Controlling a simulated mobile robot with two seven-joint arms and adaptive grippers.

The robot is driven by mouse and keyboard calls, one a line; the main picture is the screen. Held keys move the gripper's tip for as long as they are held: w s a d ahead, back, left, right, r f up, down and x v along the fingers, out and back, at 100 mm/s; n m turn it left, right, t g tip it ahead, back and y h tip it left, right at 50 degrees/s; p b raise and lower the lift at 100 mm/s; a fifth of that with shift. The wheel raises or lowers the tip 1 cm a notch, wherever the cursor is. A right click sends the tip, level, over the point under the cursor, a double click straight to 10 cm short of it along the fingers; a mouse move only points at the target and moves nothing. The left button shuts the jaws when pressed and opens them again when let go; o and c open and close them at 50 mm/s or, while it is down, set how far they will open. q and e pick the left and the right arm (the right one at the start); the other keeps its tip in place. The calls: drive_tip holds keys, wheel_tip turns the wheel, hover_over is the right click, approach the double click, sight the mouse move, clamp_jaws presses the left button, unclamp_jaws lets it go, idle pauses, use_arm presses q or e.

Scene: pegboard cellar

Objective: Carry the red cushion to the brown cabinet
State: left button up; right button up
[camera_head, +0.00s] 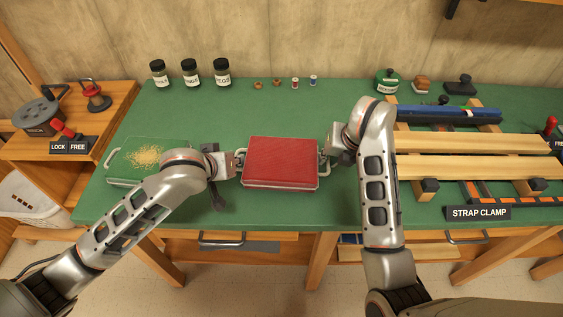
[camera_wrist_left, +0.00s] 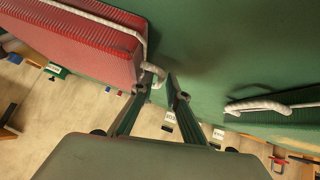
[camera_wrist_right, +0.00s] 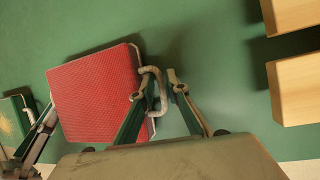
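The red cushion (camera_head: 281,160) is a flat, ribbed red slab with a pale metal rim and a metal handle at each side. It lies on the green bench top. My left gripper (camera_wrist_left: 157,84) is open, its fingers on either side of the left handle (camera_wrist_left: 153,72). My right gripper (camera_wrist_right: 154,85) is open, its fingers on either side of the right handle (camera_wrist_right: 157,88). I cannot tell whether any finger touches a handle. A brown wooden cabinet-like unit (camera_head: 100,137) stands at the left, with a "LOCK FREE" label.
A green tray (camera_head: 118,176) with yellow bits lies left of the cushion, near my left arm. Labelled jars (camera_head: 190,72) stand behind. Wooden clamp bars (camera_head: 470,167) fill the bench's right side.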

use_arm(q)
clamp_jaws()
use_arm(e)
clamp_jaws()
drive_tip(key=shift+r, duration=0.1)
